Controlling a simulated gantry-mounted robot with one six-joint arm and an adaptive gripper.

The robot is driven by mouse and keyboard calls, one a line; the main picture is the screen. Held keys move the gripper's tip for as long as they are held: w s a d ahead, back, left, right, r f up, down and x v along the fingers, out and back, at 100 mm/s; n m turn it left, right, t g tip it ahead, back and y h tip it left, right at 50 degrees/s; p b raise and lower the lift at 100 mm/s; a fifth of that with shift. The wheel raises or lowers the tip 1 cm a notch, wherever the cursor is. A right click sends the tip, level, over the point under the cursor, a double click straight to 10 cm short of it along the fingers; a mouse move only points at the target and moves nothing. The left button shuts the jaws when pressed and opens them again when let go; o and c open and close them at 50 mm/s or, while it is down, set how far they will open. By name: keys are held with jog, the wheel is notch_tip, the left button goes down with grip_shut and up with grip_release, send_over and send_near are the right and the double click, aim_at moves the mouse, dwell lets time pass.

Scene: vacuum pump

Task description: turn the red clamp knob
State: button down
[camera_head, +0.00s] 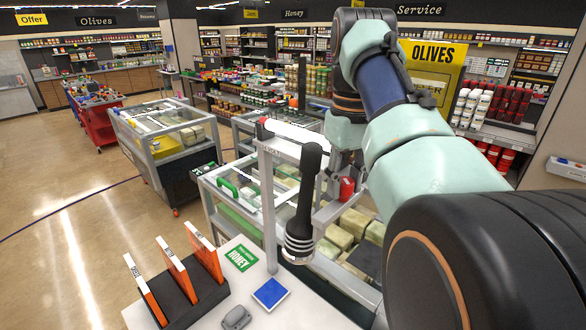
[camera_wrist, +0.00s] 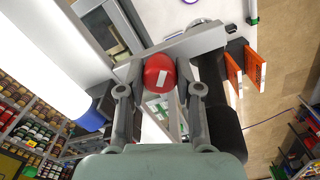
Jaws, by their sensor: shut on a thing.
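The red clamp knob (camera_wrist: 160,72), round with a white mark on its face, sits between the two fingers of my gripper (camera_wrist: 160,90) in the wrist view. The fingers are shut on it, one on each side. A grey metal bar (camera_wrist: 186,47) runs behind the knob. The knob's stem is hidden.
A black post with a ribbed lower end (camera_head: 303,205) stands close left of my gripper. A white tube (camera_head: 295,131) lies behind it. Glass-topped display cases (camera_head: 215,188) stand around; a white counter (camera_head: 215,312) holds orange-and-white books (camera_head: 176,268) and a blue pad (camera_head: 271,293).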

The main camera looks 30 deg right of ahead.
jog(key=m, duration=1)
jog(key=shift+m, duration=0.3)
dwell(0.4)
jog(key=c, duration=0.8)
grip_release()
